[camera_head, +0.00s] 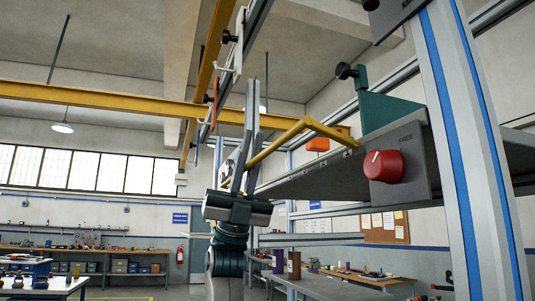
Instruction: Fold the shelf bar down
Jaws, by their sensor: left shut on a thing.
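The shelf bar (281,140) is a yellow bent bar. It slopes up from the fingers of my left gripper to a corner, then bends down to the right toward the front edge of the dark grey shelf (300,181). My left gripper (250,143) points upward at the left end of the bar, its fingers shut on it. The fingers hide part of the bar, and the exact contact is hard to see. My right gripper is out of view.
A grey panel with a red knob (383,165) stands at the shelf's right end, beside a metal post with blue stripes (465,150). A green bracket (388,111) sits above the shelf. Yellow beams (90,95) cross overhead. Workbenches (335,287) stand lower down.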

